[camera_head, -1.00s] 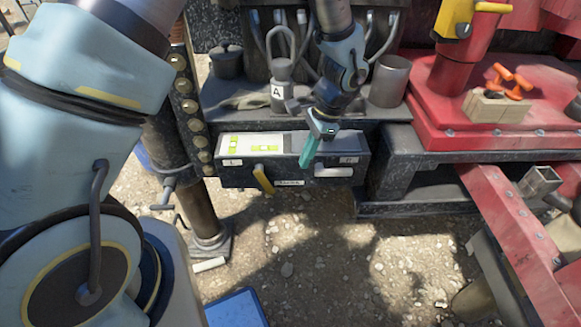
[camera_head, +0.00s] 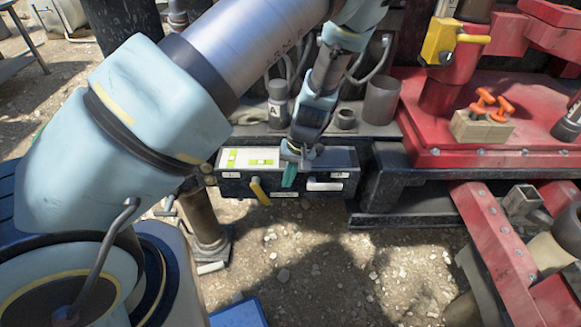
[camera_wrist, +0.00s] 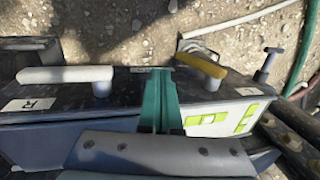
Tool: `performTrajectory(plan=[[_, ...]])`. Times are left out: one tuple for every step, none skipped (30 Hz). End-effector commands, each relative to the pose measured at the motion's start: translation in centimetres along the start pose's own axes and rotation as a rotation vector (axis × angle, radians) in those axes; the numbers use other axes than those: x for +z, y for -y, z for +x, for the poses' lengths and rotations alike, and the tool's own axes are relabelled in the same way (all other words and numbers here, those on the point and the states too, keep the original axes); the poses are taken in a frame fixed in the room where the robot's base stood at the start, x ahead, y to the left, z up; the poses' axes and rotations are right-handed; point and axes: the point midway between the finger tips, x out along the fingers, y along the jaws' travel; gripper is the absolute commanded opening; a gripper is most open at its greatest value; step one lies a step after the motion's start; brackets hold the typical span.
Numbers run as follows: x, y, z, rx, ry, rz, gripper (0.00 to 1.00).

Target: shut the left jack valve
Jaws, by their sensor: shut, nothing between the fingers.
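The dark valve box (camera_head: 233,187) hangs low in front of the rig and has two levers. The left lever (camera_head: 259,190) is yellow and hangs down at a slant. The right lever (camera_head: 325,186) is white and lies level. In the wrist view the yellow lever (camera_wrist: 200,65) is on the right and the white lever (camera_wrist: 65,74), beside an R label, is on the left. My gripper (camera_head: 289,177) has teal fingers, shut and empty, at the box front between the levers and apart from both. Its fingers (camera_wrist: 161,95) also show in the wrist view.
A red deck (camera_head: 440,150) with a wooden block and orange handles (camera_head: 485,122) is at right. A bottle marked A (camera_head: 278,108) and a grey cup (camera_head: 382,100) stand behind the box. A steel leg (camera_head: 204,220) is at left. Gravel in front is open.

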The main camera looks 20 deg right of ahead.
Motion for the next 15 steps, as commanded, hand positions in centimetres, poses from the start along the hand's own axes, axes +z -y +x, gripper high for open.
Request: performTrajectory(plan=[[0.0,0.2,1.0,-0.003,0.003,-0.002,0.00],[0.1,0.2,1.6,-0.003,0.003,-0.001,0.00],[0.0,0.1,2.4,-0.002,0.003,-0.001,0.00],[0.1,0.2,3.0,-0.003,0.004,-0.001,0.00],[0.1,0.2,3.5,-0.002,0.003,-0.001,0.00],[0.0,0.8,3.8,-0.001,0.003,-0.003,0.00],[0.0,1.2,4.0,0.000,0.003,-0.005,0.00],[0.0,1.6,4.2,0.000,0.002,-0.003,0.00],[0.0,2.0,4.5,0.000,0.002,-0.003,0.00],[0.0,2.2,4.7,0.000,0.002,-0.002,0.00],[0.0,2.5,4.9,0.001,0.001,-0.001,0.00],[0.0,2.7,5.2,0.001,0.001,-0.001,0.00],[0.0,2.9,5.3,0.001,0.002,0.000,0.00],[0.0,3.0,5.4,0.001,0.001,0.000,0.00],[0.0,3.1,5.5,0.002,0.000,0.001,0.00]])
